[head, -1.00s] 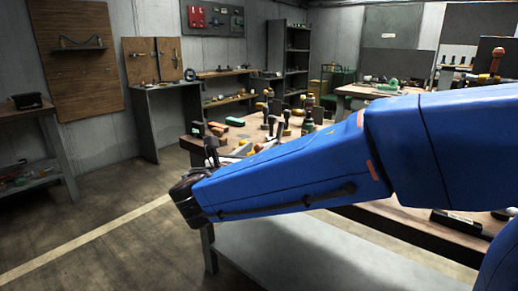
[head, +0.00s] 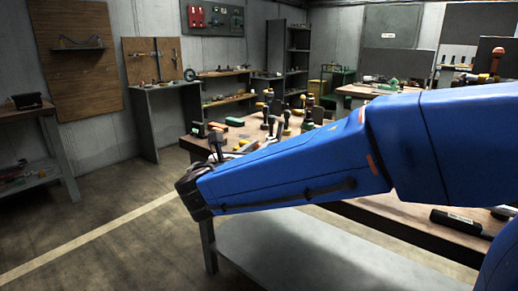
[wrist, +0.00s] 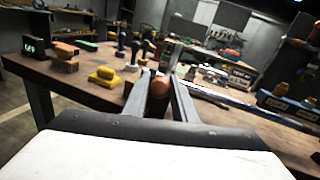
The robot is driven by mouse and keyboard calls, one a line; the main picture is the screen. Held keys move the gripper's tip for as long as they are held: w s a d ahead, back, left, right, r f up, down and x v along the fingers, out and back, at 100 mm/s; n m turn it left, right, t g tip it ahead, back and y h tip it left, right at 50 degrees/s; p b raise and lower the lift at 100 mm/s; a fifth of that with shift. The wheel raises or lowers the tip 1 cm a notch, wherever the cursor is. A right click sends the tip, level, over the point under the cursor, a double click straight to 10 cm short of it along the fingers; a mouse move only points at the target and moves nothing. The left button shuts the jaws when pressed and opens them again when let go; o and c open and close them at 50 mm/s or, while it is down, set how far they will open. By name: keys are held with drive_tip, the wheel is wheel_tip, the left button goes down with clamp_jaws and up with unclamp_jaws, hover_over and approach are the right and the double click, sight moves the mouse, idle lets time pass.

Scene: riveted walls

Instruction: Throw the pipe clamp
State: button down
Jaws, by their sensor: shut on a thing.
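In the head view, my gripper (head: 216,148) points up at the end of my blue arm, by the left end of the workbench (head: 233,136). The held thing cannot be made out there.
Several tools and blocks stand on the workbench, including a yellow block (wrist: 104,76) and a green block (head: 234,122). Open floor (head: 100,210) lies to the left. A pegboard table (head: 168,88) and a shelf rack (head: 288,60) stand along the walls.

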drive_tip(key=shift+w+d+r+m+g+y, duration=0.2)
drive_tip(key=shift+r+g+y, duration=0.15)
drive_tip(key=shift+r+g, duration=0.25)
drive_tip(key=shift+w+d+r+m+g+y, duration=0.1)
drive_tip(key=shift+r+m+g+y, duration=0.1)
drive_tip(key=shift+r+g+y, duration=0.3)
drive_tip(key=r+g, duration=0.1)
drive_tip(key=w+r+g+y, duration=0.1)
drive_tip(key=shift+d+g, duration=0.3)
drive_tip(key=shift+d, duration=0.05)
drive_tip(key=shift+w+d+r+m+g+y, duration=0.45)
drive_tip(key=shift+w+r+g+y, duration=0.2)
drive_tip(key=shift+g, duration=0.45)
drive_tip(key=w+g+y, duration=0.1)
drive_tip(key=d+r+g+y, duration=0.1)
drive_tip(key=shift+w+d+m+g, duration=0.2)
drive_tip(key=shift+w+m+g, duration=0.05)
drive_tip(key=shift+w+g, duration=0.15)
drive_tip(key=shift+w+d+r, duration=0.15)
drive_tip(key=shift+w+d, duration=0.1)
drive_tip(key=shift+w, duration=0.1)
drive_tip(key=c, duration=1.5)
unclamp_jaws()
drive_tip(key=shift+d, duration=0.1)
drive_tip(key=shift+o, duration=0.2)
